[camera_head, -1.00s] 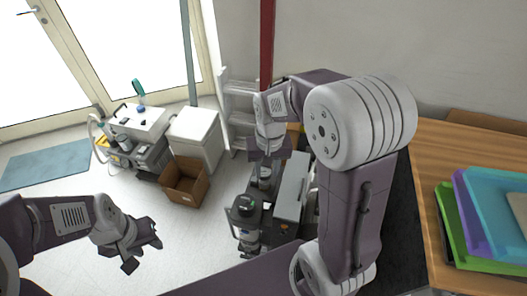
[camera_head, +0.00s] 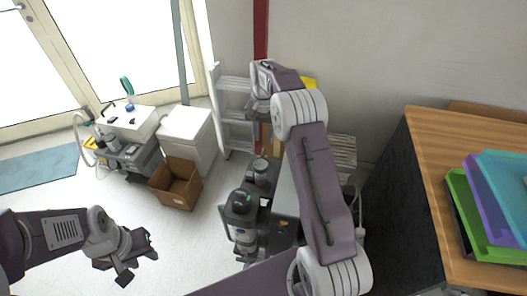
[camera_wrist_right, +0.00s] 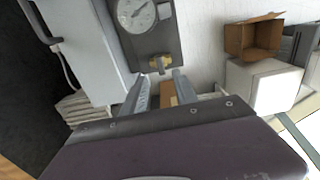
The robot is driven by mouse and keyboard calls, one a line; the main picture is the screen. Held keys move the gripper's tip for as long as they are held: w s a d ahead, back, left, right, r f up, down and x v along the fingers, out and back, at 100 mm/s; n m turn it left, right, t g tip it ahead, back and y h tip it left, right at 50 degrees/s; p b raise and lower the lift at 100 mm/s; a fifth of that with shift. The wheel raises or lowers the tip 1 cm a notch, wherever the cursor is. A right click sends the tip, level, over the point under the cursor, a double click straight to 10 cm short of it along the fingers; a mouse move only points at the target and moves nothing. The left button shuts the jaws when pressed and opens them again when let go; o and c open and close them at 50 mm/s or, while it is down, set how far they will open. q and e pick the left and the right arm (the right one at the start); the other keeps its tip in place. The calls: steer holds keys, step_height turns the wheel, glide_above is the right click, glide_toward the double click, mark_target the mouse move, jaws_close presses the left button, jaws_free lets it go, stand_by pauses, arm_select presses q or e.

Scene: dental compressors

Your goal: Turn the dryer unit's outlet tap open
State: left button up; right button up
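In the head view my right gripper (camera_head: 260,112) is near the step ladder, and my arm covers much of the grey unit (camera_head: 284,196). My left gripper (camera_head: 140,260) is open and empty over the floor at the left.
A compressor with a dark-topped canister (camera_head: 240,205) stands beside the grey unit. A cardboard box (camera_head: 176,183), white cabinet (camera_head: 188,135), step ladder (camera_head: 236,115) and equipment cart (camera_head: 128,125) stand behind. A wooden table (camera_head: 470,150) with coloured trays is at right. Floor at left is clear.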

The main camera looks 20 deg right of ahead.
mark_target(263, 152)
step_height(263, 152, down, 7)
steer(key=shift+f+b, duration=0.15)
steer(key=shift+b, duration=0.45)
steer(key=shift+w, duration=0.1)
jaws_close()
